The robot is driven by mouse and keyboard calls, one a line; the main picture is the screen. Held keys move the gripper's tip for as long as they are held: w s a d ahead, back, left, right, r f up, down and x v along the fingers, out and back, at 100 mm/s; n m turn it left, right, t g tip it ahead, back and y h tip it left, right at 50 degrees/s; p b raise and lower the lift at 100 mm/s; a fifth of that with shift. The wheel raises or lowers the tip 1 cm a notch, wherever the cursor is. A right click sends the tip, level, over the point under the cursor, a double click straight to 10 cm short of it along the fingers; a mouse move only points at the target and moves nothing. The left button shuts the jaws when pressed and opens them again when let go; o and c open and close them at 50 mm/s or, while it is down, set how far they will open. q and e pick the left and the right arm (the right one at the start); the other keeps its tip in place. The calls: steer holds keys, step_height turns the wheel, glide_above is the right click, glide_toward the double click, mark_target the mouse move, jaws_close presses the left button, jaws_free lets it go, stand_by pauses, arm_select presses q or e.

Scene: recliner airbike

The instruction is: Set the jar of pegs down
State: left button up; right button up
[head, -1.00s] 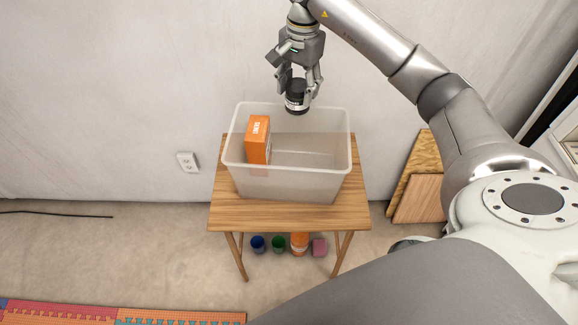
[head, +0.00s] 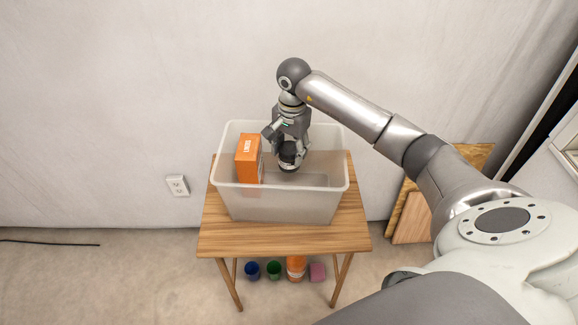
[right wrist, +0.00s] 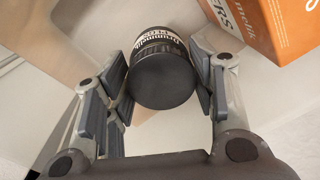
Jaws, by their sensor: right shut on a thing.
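The jar of pegs (head: 289,157) is small and dark-lidded with a pale label band. My right gripper (head: 289,150) is shut on it, inside the opening of the translucent bin (head: 290,203). In the right wrist view the jar (right wrist: 161,78) sits between the two fingers (right wrist: 163,85), its dark lid towards the camera. I cannot tell whether the jar touches the bin floor. My left gripper is not in view.
An orange box (head: 248,158) stands in the left part of the bin, close to the jar. The bin rests on a wooden table (head: 285,238). Several coloured containers stand beneath it, including an orange one (head: 296,268). Wooden boards (head: 413,222) lean against the wall at right.

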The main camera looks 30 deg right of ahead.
mark_target(291, 149)
steer(key=shift+f, duration=3.45)
steer(key=shift+f, duration=0.2)
steer(key=o, duration=1.3)
steer(key=shift+r, duration=0.1)
steer(key=r, duration=1.2)
steer(key=shift+s+d+r, duration=0.1)
steer(key=shift+s, duration=0.15)
